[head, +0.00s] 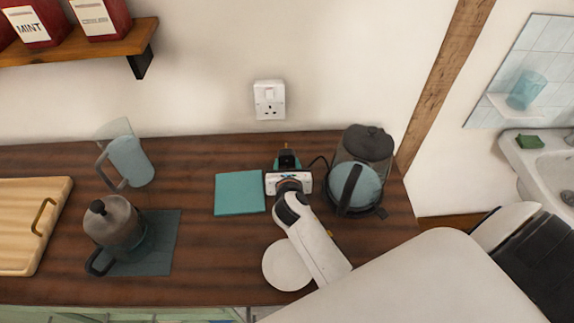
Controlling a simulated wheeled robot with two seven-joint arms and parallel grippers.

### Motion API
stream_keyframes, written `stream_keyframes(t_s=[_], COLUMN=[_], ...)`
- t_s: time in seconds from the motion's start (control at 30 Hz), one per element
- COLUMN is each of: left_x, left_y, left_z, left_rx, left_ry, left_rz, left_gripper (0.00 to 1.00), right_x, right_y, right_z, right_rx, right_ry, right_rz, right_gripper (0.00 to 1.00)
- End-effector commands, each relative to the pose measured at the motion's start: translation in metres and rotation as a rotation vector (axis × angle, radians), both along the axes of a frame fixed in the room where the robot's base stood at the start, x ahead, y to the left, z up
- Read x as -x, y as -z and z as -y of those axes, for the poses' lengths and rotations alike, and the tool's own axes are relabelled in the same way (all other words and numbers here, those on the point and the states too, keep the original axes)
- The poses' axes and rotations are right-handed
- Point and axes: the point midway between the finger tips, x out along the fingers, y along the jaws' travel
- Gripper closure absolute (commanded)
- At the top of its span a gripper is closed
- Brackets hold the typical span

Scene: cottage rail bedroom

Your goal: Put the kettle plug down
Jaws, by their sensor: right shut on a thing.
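My right gripper (288,165) is shut on the kettle plug (287,156), a small dark thing at its fingertips near the back of the wooden counter. My gripper hides most of the plug, and I cannot tell whether it touches the counter. A dark cord runs from there toward the kettle (364,148), a dark grey and glassy one just to the right. The white wall socket (269,100) above the counter has nothing in it. My left gripper is not in view.
A teal square cloth (239,192) lies just left of my gripper on the counter (205,160). A sink (553,155) is at the right.

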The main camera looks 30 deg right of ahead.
Motion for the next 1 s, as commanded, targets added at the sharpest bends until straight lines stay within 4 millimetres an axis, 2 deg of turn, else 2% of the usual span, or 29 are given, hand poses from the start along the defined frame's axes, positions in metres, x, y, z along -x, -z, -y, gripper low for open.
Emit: stream_keyframes(t_s=[0.37, 0.4, 0.53, 0.83, 0.97, 1.0], left_x=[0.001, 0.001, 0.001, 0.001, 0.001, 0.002], left_y=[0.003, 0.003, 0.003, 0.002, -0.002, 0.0], left_z=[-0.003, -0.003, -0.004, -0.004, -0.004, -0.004], left_rx=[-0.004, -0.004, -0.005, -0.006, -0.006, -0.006], left_ry=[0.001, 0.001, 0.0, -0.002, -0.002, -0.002], left_rz=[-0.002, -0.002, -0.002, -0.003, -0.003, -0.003], left_gripper=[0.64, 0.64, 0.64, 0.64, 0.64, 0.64], right_x=[0.0, 0.0, 0.0, 0.0, 0.0, 0.008], right_y=[0.01, 0.011, 0.01, 0.008, -0.005, -0.003], right_z=[0.0, 0.0, 0.0, 0.0, 0.0, -0.004], right_rx=[0.001, 0.001, 0.001, -0.001, -0.002, -0.001], right_ry=[0.0, 0.0, 0.0, 0.0, 0.001, 0.0], right_rz=[0.0, 0.0, 0.0, 0.0, 0.002, -0.002], right_gripper=[0.8, 0.56, 0.35, 0.35, 0.35, 0.35])
